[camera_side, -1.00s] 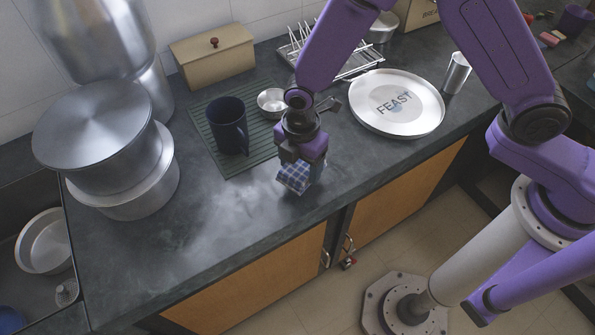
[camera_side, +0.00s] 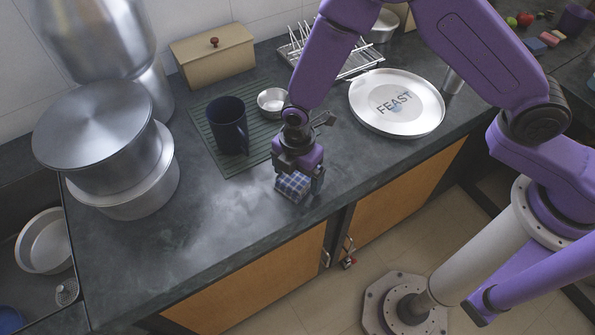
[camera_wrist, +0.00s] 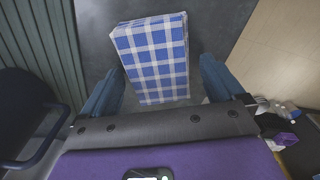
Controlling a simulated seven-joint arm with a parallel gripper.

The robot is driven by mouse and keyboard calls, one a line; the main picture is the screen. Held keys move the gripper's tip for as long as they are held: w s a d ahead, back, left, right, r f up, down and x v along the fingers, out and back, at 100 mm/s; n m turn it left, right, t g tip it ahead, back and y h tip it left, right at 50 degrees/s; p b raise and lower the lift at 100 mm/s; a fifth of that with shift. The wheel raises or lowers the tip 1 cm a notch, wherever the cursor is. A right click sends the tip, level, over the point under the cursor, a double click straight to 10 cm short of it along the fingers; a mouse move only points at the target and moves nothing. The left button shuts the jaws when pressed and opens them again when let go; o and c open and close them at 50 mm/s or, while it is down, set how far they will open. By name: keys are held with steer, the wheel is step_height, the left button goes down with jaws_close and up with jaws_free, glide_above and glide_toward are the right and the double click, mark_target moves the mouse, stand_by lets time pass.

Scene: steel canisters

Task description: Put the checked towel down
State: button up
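The blue-and-white checked towel (camera_side: 292,186) is a folded block lying on the dark counter near its front edge, left of the two-door gap. It also shows in the wrist view (camera_wrist: 153,58), between and beyond my fingers. My gripper (camera_side: 300,177) is low over the towel, pointing down. In the wrist view my gripper (camera_wrist: 161,66) has its fingers spread, with a clear gap between the towel and the right finger. The left finger is close to the towel's left edge; I cannot tell whether they touch.
A dark mug (camera_side: 228,126) and a small metal bowl (camera_side: 271,101) stand on a green ribbed mat (camera_side: 204,128) behind left. A round FEAST tray (camera_side: 425,119) lies to the right. Large pots (camera_side: 95,135) stand far left. The counter left of the towel is clear.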

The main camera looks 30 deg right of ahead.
mark_target(297, 176)
step_height(297, 176, up, 12)
steer(key=shift+r, duration=0.2)
stand_by(0.6)
steer(key=s+d+r+m, duration=0.5)
steer(key=s+d, duration=0.5)
steer(key=d, duration=0.2)
steer(key=s+d+r+m, duration=0.5)
steer(key=s+d+r, duration=0.1)
steer(key=s+d, duration=0.5)
steer(key=shift+d, duration=0.65)
